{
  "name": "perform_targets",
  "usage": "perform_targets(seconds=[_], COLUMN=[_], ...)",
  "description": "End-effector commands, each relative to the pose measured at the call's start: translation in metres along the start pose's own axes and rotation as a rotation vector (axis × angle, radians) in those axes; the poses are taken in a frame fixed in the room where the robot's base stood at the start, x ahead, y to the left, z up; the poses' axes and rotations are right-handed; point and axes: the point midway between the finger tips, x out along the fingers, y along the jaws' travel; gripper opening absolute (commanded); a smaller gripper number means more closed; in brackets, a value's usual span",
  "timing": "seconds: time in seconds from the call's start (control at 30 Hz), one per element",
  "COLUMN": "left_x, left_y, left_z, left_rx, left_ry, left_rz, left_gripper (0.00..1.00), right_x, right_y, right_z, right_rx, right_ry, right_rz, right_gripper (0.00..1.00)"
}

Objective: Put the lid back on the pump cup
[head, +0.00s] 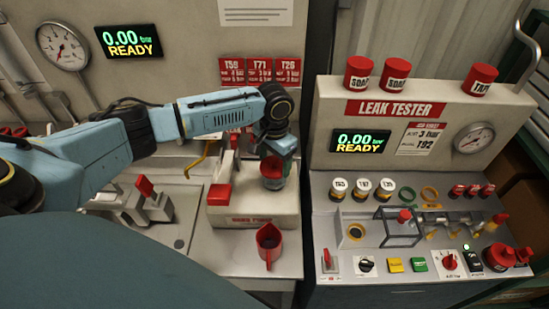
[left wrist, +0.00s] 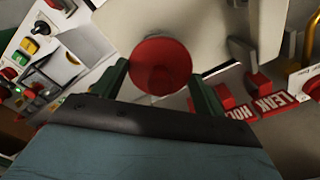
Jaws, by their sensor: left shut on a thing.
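My left gripper (head: 272,160) points down over the light-coloured hand pump block (head: 270,207). It is shut on a red round piece, which looks like the lid (head: 272,183). In the left wrist view the red lid (left wrist: 160,66) shows as a disc between the two dark green fingers of the left gripper (left wrist: 160,82). My right gripper is in neither view.
A red jug (head: 268,247) stands just in front of the pump block. Metal bench (head: 190,238) at left front is mostly clear.

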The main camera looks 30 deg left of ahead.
Motion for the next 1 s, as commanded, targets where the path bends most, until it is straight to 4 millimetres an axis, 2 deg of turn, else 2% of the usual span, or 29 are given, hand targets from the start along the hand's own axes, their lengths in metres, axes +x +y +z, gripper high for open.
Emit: perform_targets(seconds=[1.0], left_x=[0.0033], left_y=[0.0006], left_z=[0.0001], left_rx=[0.001], left_ry=[0.0], left_rz=[0.001], left_gripper=[0.5], right_x=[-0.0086], right_y=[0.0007], right_z=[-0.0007], right_rx=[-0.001], right_ry=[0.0], right_rz=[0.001], right_gripper=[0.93])
